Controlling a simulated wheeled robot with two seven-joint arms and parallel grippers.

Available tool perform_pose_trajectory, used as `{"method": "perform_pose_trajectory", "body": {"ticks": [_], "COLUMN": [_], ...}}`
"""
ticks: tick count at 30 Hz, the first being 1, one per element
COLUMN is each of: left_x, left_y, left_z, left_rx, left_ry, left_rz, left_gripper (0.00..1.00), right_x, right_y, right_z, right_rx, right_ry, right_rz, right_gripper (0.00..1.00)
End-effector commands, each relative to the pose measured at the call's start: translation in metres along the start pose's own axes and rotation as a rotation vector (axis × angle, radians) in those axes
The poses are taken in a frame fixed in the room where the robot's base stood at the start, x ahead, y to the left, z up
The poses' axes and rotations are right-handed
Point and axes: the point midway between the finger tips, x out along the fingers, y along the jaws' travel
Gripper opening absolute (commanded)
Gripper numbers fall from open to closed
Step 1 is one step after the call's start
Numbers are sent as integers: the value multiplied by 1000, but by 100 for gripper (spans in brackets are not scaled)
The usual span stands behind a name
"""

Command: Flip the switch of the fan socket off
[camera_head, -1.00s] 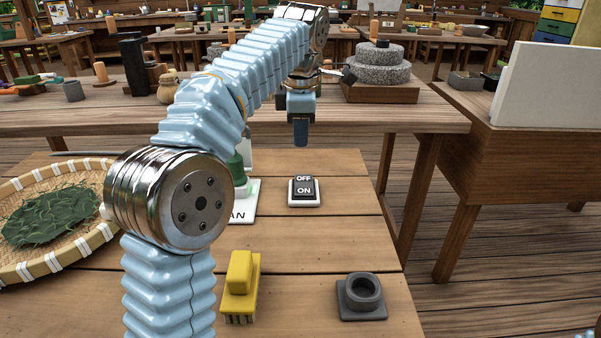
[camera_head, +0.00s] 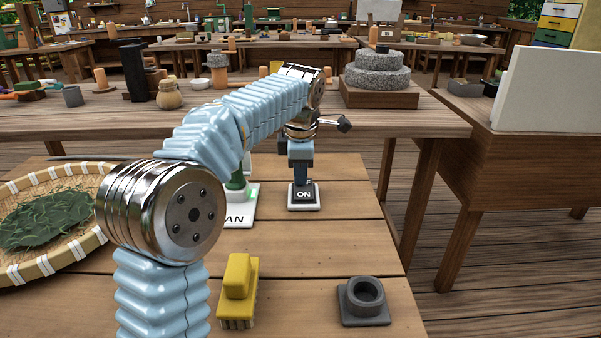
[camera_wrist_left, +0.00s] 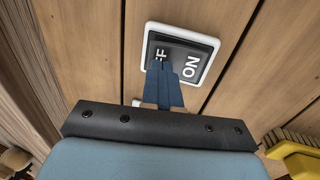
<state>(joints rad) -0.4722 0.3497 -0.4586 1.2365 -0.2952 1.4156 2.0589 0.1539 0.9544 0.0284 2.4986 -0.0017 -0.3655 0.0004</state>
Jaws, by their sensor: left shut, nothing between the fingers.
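The switch (camera_head: 304,195) is a black rocker in a white frame on the wooden table, with "ON" on its near half. In the left wrist view the switch (camera_wrist_left: 190,60) shows "ON" clear and "OFF" partly covered by my fingers. My left gripper (camera_head: 301,182) is shut and empty, pointing down at the OFF half of the switch. In the left wrist view its closed blue fingertips (camera_wrist_left: 162,72) overlap the OFF half; I cannot tell whether they press on it. A white plate with letters ending in "AN" (camera_head: 236,219) stands left of the switch, partly hidden by my left arm. My right gripper is not in view.
A yellow brush (camera_head: 238,285) and a grey ring-shaped block (camera_head: 364,300) lie on the near table. A woven tray (camera_head: 45,266) with green leaves is at the left. A stone mill (camera_head: 377,72) stands on the back table. The table right of the switch is clear.

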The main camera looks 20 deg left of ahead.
Motion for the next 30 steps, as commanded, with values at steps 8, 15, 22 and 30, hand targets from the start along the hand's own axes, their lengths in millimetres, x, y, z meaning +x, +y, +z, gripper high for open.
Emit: {"method": "perform_pose_trajectory", "body": {"ticks": [8,15,22,30], "left_x": [6,6,2,0], "left_y": [2,-3,-12,-13], "left_z": [0,0,0,0], "left_rx": [0,2,1,0], "left_ry": [2,1,2,1], "left_rz": [-2,-4,-4,-2], "left_gripper": [0,0,0,0], "right_x": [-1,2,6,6], "right_y": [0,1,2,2], "right_z": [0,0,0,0], "right_rx": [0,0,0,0], "right_ry": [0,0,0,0], "right_rz": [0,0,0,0], "right_gripper": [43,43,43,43]}}
